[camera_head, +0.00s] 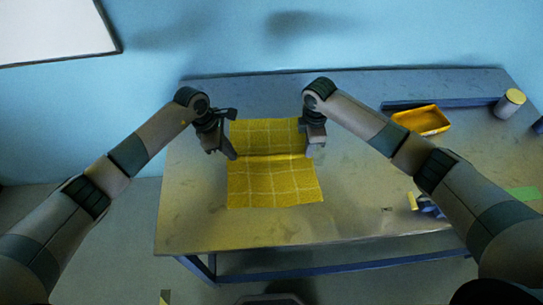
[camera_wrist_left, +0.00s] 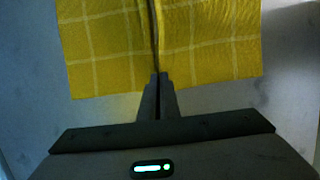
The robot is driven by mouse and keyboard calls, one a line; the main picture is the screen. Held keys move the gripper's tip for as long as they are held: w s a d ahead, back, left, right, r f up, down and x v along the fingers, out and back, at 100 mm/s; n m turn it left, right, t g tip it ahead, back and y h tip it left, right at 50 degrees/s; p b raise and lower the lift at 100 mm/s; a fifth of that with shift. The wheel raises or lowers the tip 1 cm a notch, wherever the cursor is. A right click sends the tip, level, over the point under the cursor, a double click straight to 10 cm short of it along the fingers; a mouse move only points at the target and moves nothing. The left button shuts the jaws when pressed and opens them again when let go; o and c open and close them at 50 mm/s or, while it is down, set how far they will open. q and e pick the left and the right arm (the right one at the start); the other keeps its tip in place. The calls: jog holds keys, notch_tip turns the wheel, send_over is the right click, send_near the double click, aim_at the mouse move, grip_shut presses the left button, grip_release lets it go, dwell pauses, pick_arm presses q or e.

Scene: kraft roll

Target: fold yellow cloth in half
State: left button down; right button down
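The yellow cloth (camera_head: 275,183) with a pale grid lies on the table, with a raised crease running left to right across its middle. Parts of it lie flat on both sides of the crease. My left gripper (camera_head: 232,155) is at the crease's left end. In the left wrist view its fingers (camera_wrist_left: 158,78) are closed together on the end of the ridge in the cloth (camera_wrist_left: 205,40). My right gripper (camera_head: 315,153) is at the crease's right end, touching or very near the cloth; its fingertips are too small to read.
The metal table (camera_head: 200,225) is clear left of and in front of the cloth. A yellow tray (camera_head: 422,121) and a can with a yellow lid (camera_head: 508,105) stand at the back right. A small blue and yellow item (camera_head: 427,206) lies beside my right arm.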

pick_arm(q)
jog(key=shift+r, duration=0.1)
